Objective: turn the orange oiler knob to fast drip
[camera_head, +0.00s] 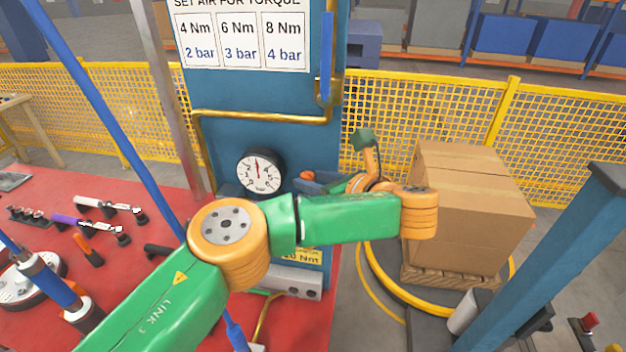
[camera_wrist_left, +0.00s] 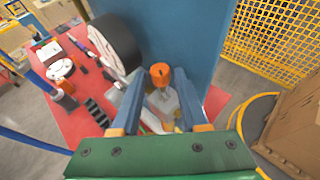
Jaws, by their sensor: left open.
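The orange oiler knob (camera_head: 307,175) shows at the right of the round pressure gauge in the head view, partly hidden by my left gripper. In the left wrist view the orange knob (camera_wrist_left: 160,73) sits on top of a clear oiler body (camera_wrist_left: 163,101), between the two blue fingers. My left gripper (camera_head: 318,184) reaches in from the right side of the blue panel. Its fingers are open, one on each side of the knob; I cannot tell whether they touch it. My right gripper is not in view.
The gauge (camera_head: 260,172) is on the blue panel (camera_head: 245,90), beside the knob. A brass pipe (camera_head: 250,117) runs above. The red table (camera_head: 130,262) holds several tools at the left. A cardboard box (camera_head: 465,215) stands at the right on a pallet.

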